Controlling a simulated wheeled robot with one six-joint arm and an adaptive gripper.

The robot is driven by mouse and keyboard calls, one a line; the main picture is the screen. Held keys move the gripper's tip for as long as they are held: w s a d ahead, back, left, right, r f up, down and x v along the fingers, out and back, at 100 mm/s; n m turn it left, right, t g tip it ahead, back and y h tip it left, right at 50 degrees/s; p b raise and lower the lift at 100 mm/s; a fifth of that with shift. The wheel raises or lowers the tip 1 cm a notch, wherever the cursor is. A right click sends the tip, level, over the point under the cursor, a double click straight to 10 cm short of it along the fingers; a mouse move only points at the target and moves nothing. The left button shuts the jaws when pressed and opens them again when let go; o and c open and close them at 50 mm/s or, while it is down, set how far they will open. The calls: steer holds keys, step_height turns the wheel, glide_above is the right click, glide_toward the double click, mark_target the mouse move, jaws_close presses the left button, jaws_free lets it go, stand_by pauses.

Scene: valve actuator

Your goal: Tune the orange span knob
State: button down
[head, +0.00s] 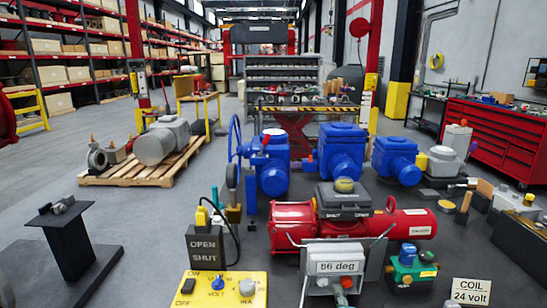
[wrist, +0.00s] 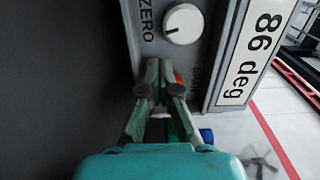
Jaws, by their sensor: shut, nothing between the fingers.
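The grey control box (head: 336,255) has a display reading 86 deg and sits in front of the red actuator (head: 293,222). The orange span knob (head: 347,282) is on the lower right of its front. In the wrist view only a sliver of the orange knob (wrist: 178,76) shows, behind the right fingertip. The white zero knob (wrist: 184,24) is above it, beside the lettering ZERO. My gripper (wrist: 161,90) is shut and empty, with its fingertips in front of the box face by the orange knob. I cannot tell whether they touch it.
A yellow panel (head: 248,289) with knobs and an OPEN/SHUT box (head: 206,246) stand to the left. A green device (head: 412,268) and a COIL 24 volt sign (head: 471,291) are to the right. A blue part (wrist: 207,136) shows beside my gripper in the wrist view.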

steer(key=shift+r, duration=0.8)
steer(key=shift+d+r, duration=0.1)
steer(key=shift+r, duration=0.35)
steer(key=shift+s+a+r, duration=0.1)
steer(key=shift+a, duration=0.25)
steer(key=shift+s, duration=2.95)
steer(key=shift+s+d+f, duration=0.1)
steer(key=shift+s+f, duration=0.15)
steer(key=shift+f, duration=0.2)
steer(key=shift+s+d+f, duration=0.1)
steer(key=shift+s+f, duration=0.1)
steer(key=shift+f, duration=0.25)
steer(key=shift+w, duration=3.5)
steer(key=shift+d, duration=0.1)
